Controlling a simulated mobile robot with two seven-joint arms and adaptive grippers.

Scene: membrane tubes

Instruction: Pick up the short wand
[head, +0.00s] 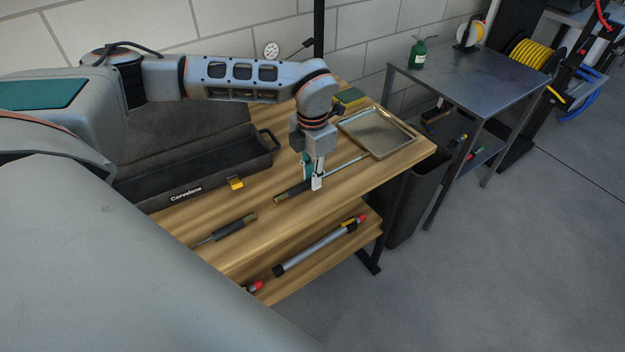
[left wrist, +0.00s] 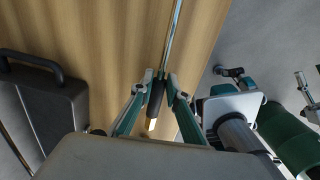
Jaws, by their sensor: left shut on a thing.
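My left gripper (head: 314,184) points down over the wooden bench and is shut on a wand (head: 293,191) by its dark handle. The wand has a brass-coloured butt end and a thin metal rod running to the upper right towards the metal tray. In the left wrist view the fingertips (left wrist: 160,84) close around the handle (left wrist: 155,98), with the rod (left wrist: 173,35) running away. I cannot tell whether it touches the bench. A second dark-handled wand (head: 232,228) lies nearer me; my body may hide its tip, so I cannot compare lengths.
A black toolbox (head: 205,173) with a yellow latch stands left of the gripper. A shallow metal tray (head: 376,132) lies at the bench's right end. A grey tube (head: 318,247) with a red end is on the lower shelf. A dark bin (head: 418,200) stands beside the bench.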

